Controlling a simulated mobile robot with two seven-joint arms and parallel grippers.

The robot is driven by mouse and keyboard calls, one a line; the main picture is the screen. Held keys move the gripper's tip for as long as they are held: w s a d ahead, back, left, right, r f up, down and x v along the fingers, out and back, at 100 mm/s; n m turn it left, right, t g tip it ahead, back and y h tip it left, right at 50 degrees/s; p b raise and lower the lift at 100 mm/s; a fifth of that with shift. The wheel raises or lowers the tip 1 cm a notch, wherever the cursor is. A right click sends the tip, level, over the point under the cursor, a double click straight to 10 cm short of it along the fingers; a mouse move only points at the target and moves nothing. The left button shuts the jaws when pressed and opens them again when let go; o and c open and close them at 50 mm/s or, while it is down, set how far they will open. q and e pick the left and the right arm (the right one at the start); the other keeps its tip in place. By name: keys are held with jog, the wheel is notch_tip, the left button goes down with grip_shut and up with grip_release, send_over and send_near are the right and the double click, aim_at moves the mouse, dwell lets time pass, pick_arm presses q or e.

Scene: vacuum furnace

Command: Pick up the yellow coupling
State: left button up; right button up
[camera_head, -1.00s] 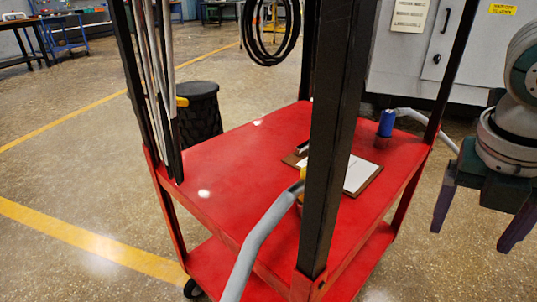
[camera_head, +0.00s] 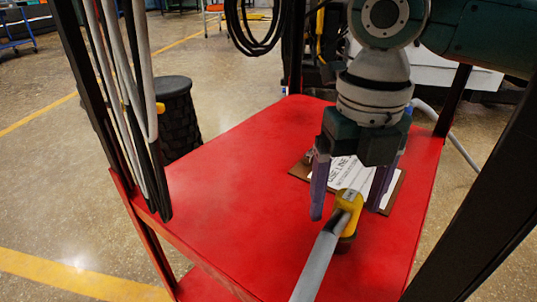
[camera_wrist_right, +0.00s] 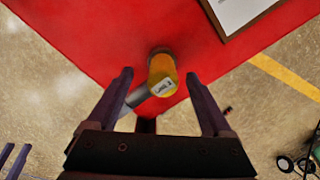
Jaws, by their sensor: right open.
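The yellow coupling (camera_head: 350,202) stands on the red cart top near its front edge, joined to the end of a grey hose (camera_head: 317,262). It also shows in the right wrist view (camera_wrist_right: 161,72), with a small white label. My right gripper (camera_head: 347,209) is open above it, with one purple finger on each side in the picture. Two purple prongs at the lower left of that view look like my left gripper (camera_wrist_right: 14,158), mostly cut off.
A clipboard (camera_head: 397,190) with a white sheet lies behind my right gripper on the red cart (camera_head: 230,190). Black posts rise at the cart's corners, one (camera_head: 480,215) close on the right. Grey and black hoses (camera_head: 135,90) hang at the left. The cart top's left half is clear.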

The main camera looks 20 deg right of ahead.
jog(key=shift+s+f, duration=0.1)
jog(key=shift+f, duration=0.55)
jog(key=f+b, duration=0.1)
jog(key=f, duration=0.1)
jog(key=f+b, duration=0.2)
jog(key=f, duration=0.1)
jog(key=shift+d, duration=0.2)
jog(key=shift+r, duration=0.15)
jog(key=shift+c, duration=0.6)
grip_shut()
